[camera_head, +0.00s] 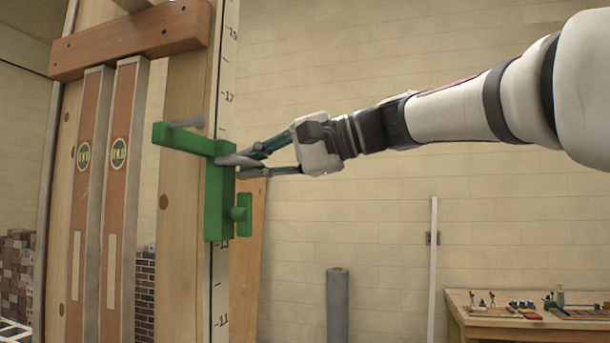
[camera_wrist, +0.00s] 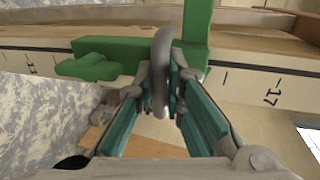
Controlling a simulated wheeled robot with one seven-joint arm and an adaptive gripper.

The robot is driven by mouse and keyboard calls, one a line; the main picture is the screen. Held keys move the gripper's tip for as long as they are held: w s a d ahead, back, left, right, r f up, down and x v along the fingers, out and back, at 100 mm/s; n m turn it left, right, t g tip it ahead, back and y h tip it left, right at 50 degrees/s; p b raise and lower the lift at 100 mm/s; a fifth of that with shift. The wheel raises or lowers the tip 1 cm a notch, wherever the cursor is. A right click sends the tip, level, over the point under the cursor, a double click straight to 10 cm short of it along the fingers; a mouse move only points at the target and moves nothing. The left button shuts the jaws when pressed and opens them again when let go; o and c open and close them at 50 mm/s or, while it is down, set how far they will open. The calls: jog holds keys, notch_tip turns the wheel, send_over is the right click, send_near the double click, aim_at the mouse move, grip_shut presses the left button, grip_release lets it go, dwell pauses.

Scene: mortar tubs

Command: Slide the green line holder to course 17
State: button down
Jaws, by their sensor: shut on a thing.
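The green line holder (camera_head: 218,200) sits on the upright marked pole (camera_head: 228,75) in the head view. Its arm reaches left with a grey peg on it, and its top edge lies between the marks 13 and 17, below 17. A green knob sticks out at its lower right. My gripper (camera_head: 240,163) comes from the right and is shut on the holder's upper part. In the wrist view the holder (camera_wrist: 120,52) lies across the pole, my gripper (camera_wrist: 168,90) is closed at it, and the 17 mark shows to the right.
Two spirit levels (camera_head: 120,170) hang left of the pole under a wooden crossbar (camera_head: 130,38). A grey roll (camera_head: 337,305) and a white upright strip (camera_head: 433,270) stand by the back wall. A workbench (camera_head: 540,325) with small items is at lower right.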

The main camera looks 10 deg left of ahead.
notch_tip(320, 180, up, 10)
jog(key=p, duration=0.3)
jog(key=shift+f+p, duration=0.1)
jog(key=shift+p, duration=0.3)
jog(key=c, duration=1.7)
grip_release()
jog(key=shift+o, duration=0.2)
jog(key=shift+d, duration=0.15)
jog(key=v, duration=1.1)
jog(key=shift+d, duration=0.4)
jog(key=shift+s, duration=0.1)
